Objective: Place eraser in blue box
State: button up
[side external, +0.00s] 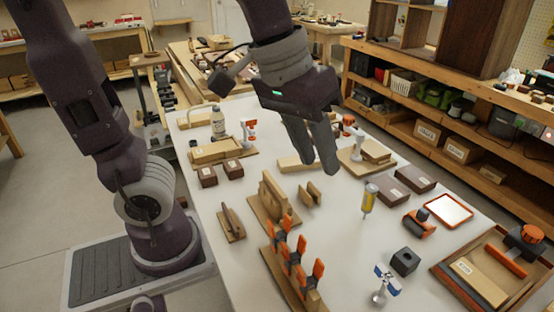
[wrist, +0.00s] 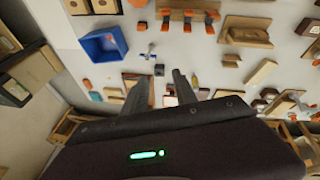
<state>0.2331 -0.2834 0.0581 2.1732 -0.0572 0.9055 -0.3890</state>
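A blue box (wrist: 103,43), open at the top, shows in the upper left of the wrist view. It is outside the side view. I cannot tell for sure which object is the eraser. A small dark block (side external: 405,262) sits on the white table and also shows in the wrist view (wrist: 159,70). A small teal item (wrist: 96,96) lies below the blue box in the wrist view, too small to identify. My gripper (side external: 316,166) is high above the middle of the table. Its fingers are apart and empty, also in the wrist view (wrist: 163,82).
Orange clamps (side external: 293,257) stand on a wooden strip at the table's near part. A wooden tray (side external: 470,278), an orange-handled tool (side external: 419,222) and a white panel with an orange rim (side external: 449,210) are at the right. Wooden blocks and a bottle (side external: 218,122) crowd the far end.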

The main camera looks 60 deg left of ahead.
jog(key=s+a+f+m+t+y, duration=0.1)
jog(key=s+a+f+m, duration=0.1)
jog(key=s+a, duration=0.3)
jog(key=s, duration=0.4)
jog(key=shift+s+a+m+t, duration=0.15)
jog(key=shift+m+t, duration=0.25)
